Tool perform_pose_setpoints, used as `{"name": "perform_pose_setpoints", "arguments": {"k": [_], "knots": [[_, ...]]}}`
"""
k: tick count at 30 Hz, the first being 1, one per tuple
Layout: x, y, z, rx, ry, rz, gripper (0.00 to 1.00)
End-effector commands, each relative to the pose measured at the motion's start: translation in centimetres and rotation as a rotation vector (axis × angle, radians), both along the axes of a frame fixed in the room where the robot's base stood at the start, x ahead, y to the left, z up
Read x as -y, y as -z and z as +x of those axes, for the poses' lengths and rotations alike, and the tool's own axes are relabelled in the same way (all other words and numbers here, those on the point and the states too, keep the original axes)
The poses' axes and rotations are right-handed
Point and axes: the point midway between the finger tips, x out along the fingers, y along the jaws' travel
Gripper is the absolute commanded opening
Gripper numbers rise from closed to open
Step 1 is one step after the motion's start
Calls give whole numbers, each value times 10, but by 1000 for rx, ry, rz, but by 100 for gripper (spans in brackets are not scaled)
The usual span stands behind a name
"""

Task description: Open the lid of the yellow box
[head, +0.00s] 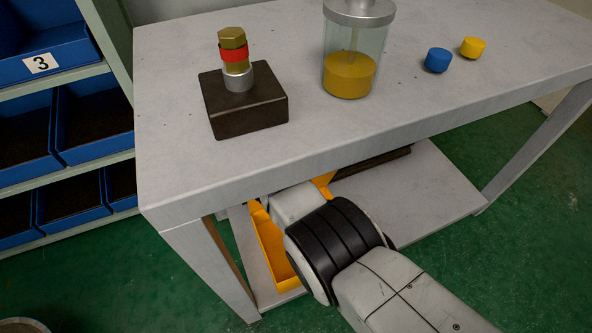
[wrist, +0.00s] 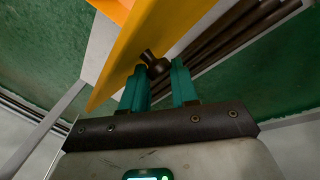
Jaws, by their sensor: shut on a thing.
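The yellow box (head: 272,245) is on the lower shelf under the table, partly hidden by the tabletop and my arm. In the wrist view a yellow panel (wrist: 160,35), which looks like its lid, slants across the top and carries a dark knob (wrist: 153,63). My gripper (wrist: 160,75) has its two teal fingers on either side of this knob and is shut on it. In the head view the fingers are hidden behind my wrist. How far the lid stands open is hard to tell.
The tabletop (head: 180,150) is close above my wrist. It bears a dark block (head: 245,112) with a brass fitting, a glass jar (head: 350,50), a blue cap (head: 438,60) and a yellow cap (head: 472,47). Dark pipes (wrist: 225,40) lie beside the box. Blue bins (head: 85,120) stand left.

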Motion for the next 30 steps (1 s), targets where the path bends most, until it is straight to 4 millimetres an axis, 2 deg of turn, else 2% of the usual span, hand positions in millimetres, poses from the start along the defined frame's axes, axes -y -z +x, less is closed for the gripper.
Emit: {"name": "perform_pose_setpoints", "arguments": {"k": [1,14,15,22,30], "knots": [[-9,10,-4,-7,-9,17,0],[-9,10,-4,-11,-9,18,0],[-9,10,-4,-11,-9,18,31],[-9,9,-4,-12,-8,17,53],[-8,7,-3,-11,-6,16,55]]}}
